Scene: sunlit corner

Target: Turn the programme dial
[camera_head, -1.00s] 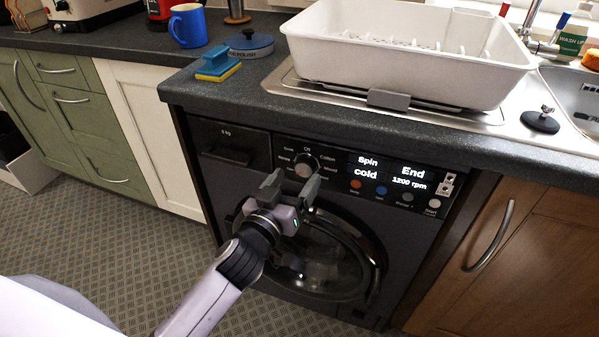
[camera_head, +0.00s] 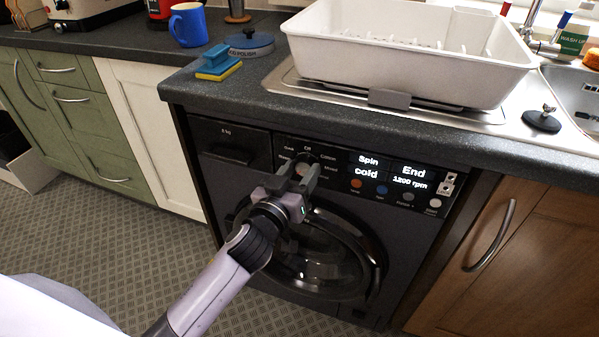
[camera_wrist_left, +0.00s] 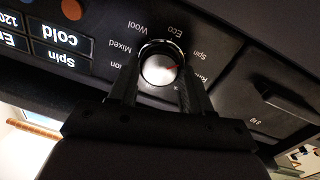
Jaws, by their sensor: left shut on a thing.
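The programme dial (camera_wrist_left: 158,72) is a round silver knob with a red mark, on the dark front panel of the washing machine (camera_head: 225,205). In the wrist view its face shows between the fingers, with words such as Wool, Mixed, Eco and Spin around it. In the head view the fingers mostly hide it. My left gripper (camera_head: 299,176) is shut on the dial, one finger on each side; it also shows in the wrist view (camera_wrist_left: 158,90). The display (camera_head: 390,171) reads Spin, cold, End and 1200 rpm. My right gripper is not in view.
The worktop (camera_head: 230,92) overhangs the machine just above the panel. A white dish rack (camera_head: 410,70) stands on it, with a blue mug (camera_head: 188,25) and a sponge (camera_head: 218,73) to the left. The round door (camera_head: 330,255) lies below the dial.

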